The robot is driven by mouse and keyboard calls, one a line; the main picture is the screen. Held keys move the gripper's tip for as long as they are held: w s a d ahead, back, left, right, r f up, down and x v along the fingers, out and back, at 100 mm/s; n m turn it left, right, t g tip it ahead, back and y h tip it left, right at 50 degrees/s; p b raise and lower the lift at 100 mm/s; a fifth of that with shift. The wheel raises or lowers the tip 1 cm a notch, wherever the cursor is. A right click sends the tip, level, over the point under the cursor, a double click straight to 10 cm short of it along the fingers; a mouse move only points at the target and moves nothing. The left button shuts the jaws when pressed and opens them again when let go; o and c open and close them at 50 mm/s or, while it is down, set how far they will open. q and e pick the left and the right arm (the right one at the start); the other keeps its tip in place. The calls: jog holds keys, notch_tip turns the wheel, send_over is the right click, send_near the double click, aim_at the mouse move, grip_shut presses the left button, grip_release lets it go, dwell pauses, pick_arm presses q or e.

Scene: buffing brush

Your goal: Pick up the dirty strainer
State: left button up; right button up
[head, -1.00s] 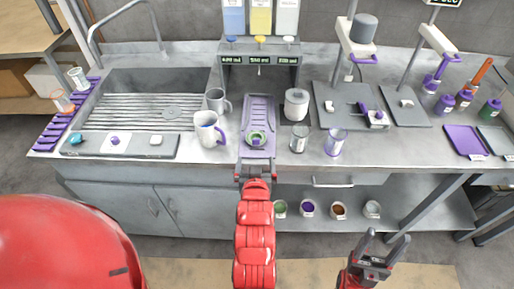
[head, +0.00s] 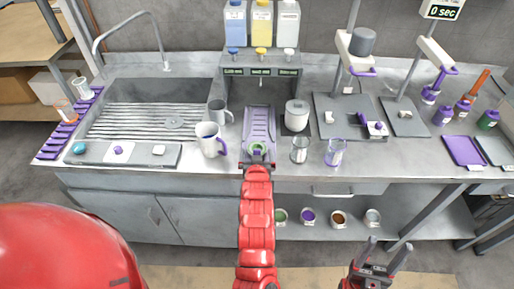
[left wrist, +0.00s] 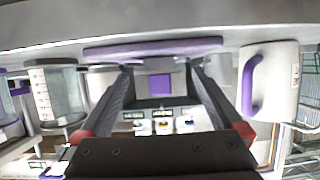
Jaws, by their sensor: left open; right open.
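A small round strainer (head: 257,147) with green residue sits at the near end of the purple tray (head: 259,120) on the counter. My left gripper (head: 258,161) reaches in from the front, low at the tray's near end, with its open fingers at the strainer and partly covering it. In the left wrist view my left gripper (left wrist: 160,95) has its two fingers apart, with a purple square piece (left wrist: 161,87) showing between them. I cannot tell whether they touch the strainer. My right gripper (head: 376,255) is open and empty, low in front of the counter.
A white mug (head: 208,139) stands close left of the tray. Two clear glasses (head: 299,150) and a white canister (head: 296,115) stand to its right. A dispenser (head: 261,60) rises behind it. The sink (head: 150,115) is at left, scales (head: 345,115) at right.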

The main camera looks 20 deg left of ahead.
pick_arm(q)
jog(key=shift+w+a+f, duration=0.1)
jog(key=shift+w+f, duration=0.05)
jog(key=shift+w, duration=0.05)
jog(key=shift+c, duration=0.3)
jog(key=c, duration=1.1)
jog(key=shift+o, duration=0.2)
